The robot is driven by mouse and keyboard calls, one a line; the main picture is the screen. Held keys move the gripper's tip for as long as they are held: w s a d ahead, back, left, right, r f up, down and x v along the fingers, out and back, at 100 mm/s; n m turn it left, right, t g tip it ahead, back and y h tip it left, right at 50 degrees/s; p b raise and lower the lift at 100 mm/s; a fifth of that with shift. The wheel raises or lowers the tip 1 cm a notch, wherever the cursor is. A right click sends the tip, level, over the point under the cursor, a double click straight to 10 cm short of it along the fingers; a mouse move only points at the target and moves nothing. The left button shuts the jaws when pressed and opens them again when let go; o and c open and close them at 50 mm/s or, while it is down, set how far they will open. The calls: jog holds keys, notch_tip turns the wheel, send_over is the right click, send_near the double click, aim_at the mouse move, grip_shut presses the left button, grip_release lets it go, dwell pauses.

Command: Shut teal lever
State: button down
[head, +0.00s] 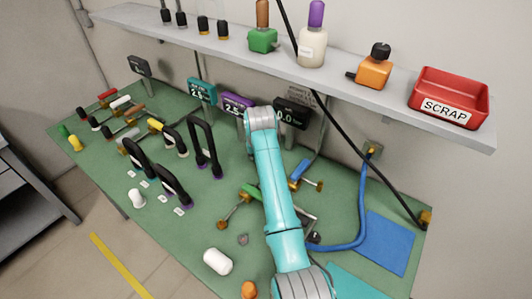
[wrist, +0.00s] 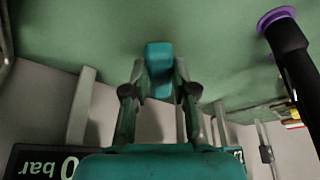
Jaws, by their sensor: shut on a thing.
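The teal lever (wrist: 159,56) shows in the wrist view as a short teal block at the upper middle. My gripper (wrist: 160,85) has its two fingers on either side of the block and is shut on it. The part of the lever below the fingertips is partly hidden between the fingers. In the head view my teal arm reaches up over the bench and hides my gripper and the lever.
Black handles stand on the green bench (head: 330,205), one with a purple base (wrist: 277,15) to the right in the wrist view. Several gauges, including a purple one (head: 237,104), line the wall. Above is a shelf (head: 220,48) with bottles and a red scrap tray (head: 448,88).

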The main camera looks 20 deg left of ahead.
jog(key=a+m+h, duration=0.1)
jog(key=m, duration=0.1)
jog(key=s+a+m, duration=0.1)
jog(key=m, duration=0.1)
jog(key=shift+a+m+t+h, duration=0.15)
jog(key=shift+m+t+h, duration=0.15)
jog(key=shift+h, duration=0.1)
jog(key=shift+w+a+m+h, duration=0.1)
jog(key=shift+a+m+h, duration=0.4)
jog(key=shift+m, duration=0.6)
jog(key=shift+a+m+h, duration=0.3)
jog(key=shift+a+m, duration=0.3)
jog(key=shift+m, duration=0.5)
jog(key=c, duration=0.9)
grip_release()
jog(key=v, duration=1.2)
